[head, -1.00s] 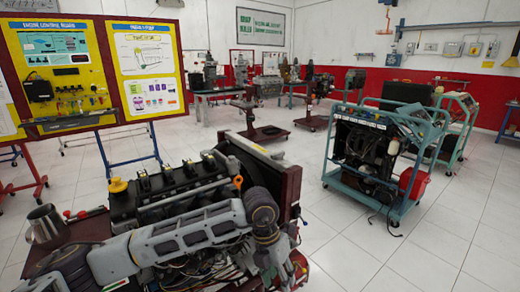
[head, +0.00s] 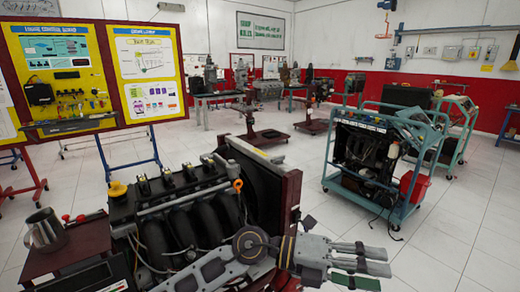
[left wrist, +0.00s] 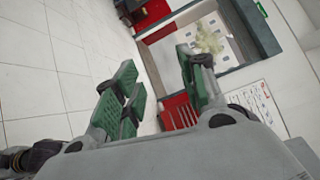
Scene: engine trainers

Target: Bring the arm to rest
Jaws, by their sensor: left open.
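My left arm comes in low across the front of the engine trainer (head: 175,210) in the head view. Its left gripper (head: 372,266) points to the right, past the engine's right side, with its green-padded fingers spread and nothing between them. In the left wrist view the same gripper (left wrist: 158,72) shows its fingers apart and empty, with floor, wall and a window frame beyond. My right gripper is in neither view.
A metal mug (head: 44,231) stands on a dark red tray (head: 70,250) left of the engine. A blue-framed engine cart (head: 372,160) stands to the right. Yellow display boards (head: 68,68) stand behind left. The white floor (head: 440,240) at lower right is clear.

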